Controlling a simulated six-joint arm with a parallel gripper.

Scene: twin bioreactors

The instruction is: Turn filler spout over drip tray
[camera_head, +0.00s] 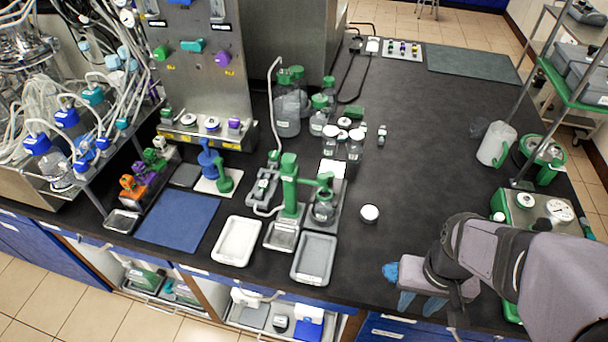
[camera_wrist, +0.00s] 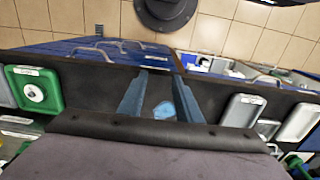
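The filler is a green post (camera_head: 290,185) on the bench, with a green spout arm (camera_head: 318,181) reaching right over a glass jar (camera_head: 323,208). A small metal tray (camera_head: 282,238) sits at the foot of the post, and a larger grey tray (camera_head: 314,258) lies in front to its right; I cannot tell which is the drip tray. My gripper (camera_head: 408,289) is near the front bench edge, well right of the filler and apart from it. In the wrist view, its two blue fingers (camera_wrist: 160,97) are spread. A light-blue piece (camera_wrist: 164,110) shows between them, its nature unclear.
A white tray (camera_head: 236,241) and a blue mat (camera_head: 178,219) lie left of the filler. Bottles with green caps (camera_head: 287,113) stand behind. The bench right of the filler is mostly clear.

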